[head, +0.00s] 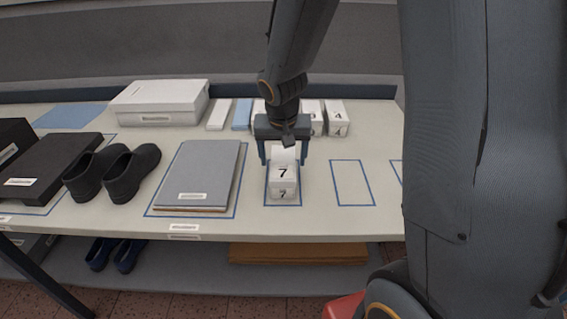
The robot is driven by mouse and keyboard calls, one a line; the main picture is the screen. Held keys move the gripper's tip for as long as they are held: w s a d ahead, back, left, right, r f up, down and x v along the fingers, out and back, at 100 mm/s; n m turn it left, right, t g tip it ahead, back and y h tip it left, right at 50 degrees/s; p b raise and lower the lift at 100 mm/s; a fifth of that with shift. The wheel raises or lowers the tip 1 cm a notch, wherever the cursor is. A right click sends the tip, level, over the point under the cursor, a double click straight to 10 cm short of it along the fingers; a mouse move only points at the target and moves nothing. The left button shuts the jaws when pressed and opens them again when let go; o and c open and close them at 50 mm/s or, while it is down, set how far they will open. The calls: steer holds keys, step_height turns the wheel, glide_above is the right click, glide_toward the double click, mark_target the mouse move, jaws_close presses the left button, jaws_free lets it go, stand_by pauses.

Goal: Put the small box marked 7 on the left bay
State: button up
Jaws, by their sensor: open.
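The small white box marked 7 (283,188) stands upright inside a blue outlined bay (270,204), the leftmost of the small bays along the table's front. The 7 shows on its top and its front. My gripper (284,163) is open just over and behind the box's top, with one finger on each side of it in the picture. I cannot tell whether either finger touches the box. The gripper body hides some of what lies behind it.
The middle bay (352,183) is empty; my arm hides most of the bay right of it. A grey folder stack (205,172) lies close left, with black shoes (130,172) beyond. White boxes marked 4 (336,116) and a large white box (160,102) stand at the back.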

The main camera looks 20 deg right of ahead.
steer(key=d+v, duration=0.1)
steer(key=v, duration=0.7)
steer(key=s+f+n+g+y, duration=0.1)
steer(key=s+f, duration=0.6)
steer(key=s, duration=0.7)
steer(key=n+g+b, duration=0.1)
steer(key=n, duration=0.1)
steer(key=shift+n, duration=0.3)
steer(key=shift+s, duration=0.1)
